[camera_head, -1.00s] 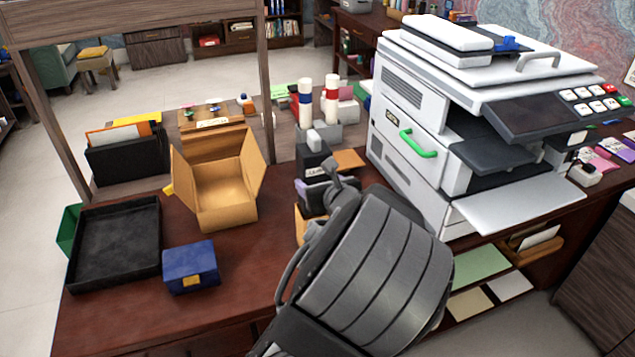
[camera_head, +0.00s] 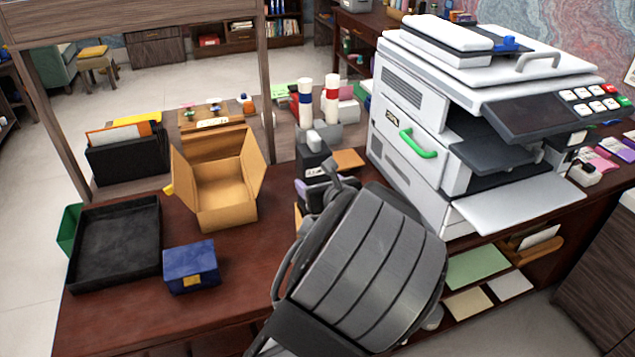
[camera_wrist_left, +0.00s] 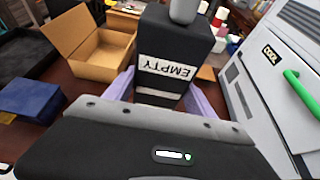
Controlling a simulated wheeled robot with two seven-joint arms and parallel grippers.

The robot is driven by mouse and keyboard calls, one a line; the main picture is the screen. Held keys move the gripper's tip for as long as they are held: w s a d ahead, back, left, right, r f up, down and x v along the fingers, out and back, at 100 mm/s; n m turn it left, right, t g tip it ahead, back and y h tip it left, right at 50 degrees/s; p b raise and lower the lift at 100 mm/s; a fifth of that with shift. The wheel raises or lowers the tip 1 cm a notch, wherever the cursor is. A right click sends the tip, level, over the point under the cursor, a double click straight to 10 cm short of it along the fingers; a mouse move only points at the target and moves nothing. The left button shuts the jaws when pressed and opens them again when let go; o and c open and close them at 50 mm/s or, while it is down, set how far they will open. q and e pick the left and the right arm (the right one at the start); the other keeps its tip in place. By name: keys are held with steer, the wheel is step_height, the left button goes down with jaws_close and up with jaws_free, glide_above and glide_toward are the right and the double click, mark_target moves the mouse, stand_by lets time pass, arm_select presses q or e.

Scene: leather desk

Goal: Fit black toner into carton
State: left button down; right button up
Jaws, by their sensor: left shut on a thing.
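The black toner (camera_head: 312,163) is an upright dark block with a pale label, left of the printer. In the left wrist view, the toner (camera_wrist_left: 176,45) shows a white label reading EMPTY and a grey knob on top. My left gripper (camera_wrist_left: 163,95) is shut on it, with a pale purple finger at each side. My left arm hides much of this gripper in the head view. The carton (camera_head: 220,192) stands open and apart from the toner, to its left, with its flaps spread. It also shows in the left wrist view (camera_wrist_left: 102,68). My right gripper is out of view.
A large printer (camera_head: 405,160) with a green handle stands close on the right. A black tray (camera_head: 115,275) and a blue box (camera_head: 191,268) lie at the left. White bottles (camera_head: 331,98) stand behind the toner.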

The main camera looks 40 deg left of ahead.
arm_select(q)
steer(key=shift+f+b, duration=3.45)
steer(key=shift+f, duration=0.55)
steer(key=shift+c, duration=1.2)
jaws_free()
steer(key=shift+f, duration=0.1)
steer(key=shift+s+d, duration=0.1)
steer(key=p+v, duration=0.5)
steer(key=v, duration=0.2)
steer(key=shift+d+r+p, duration=0.2)
steer(key=shift+d+p, duration=0.05)
steer(key=shift+p, duration=0.1)
steer(key=shift+s, duration=0.1)
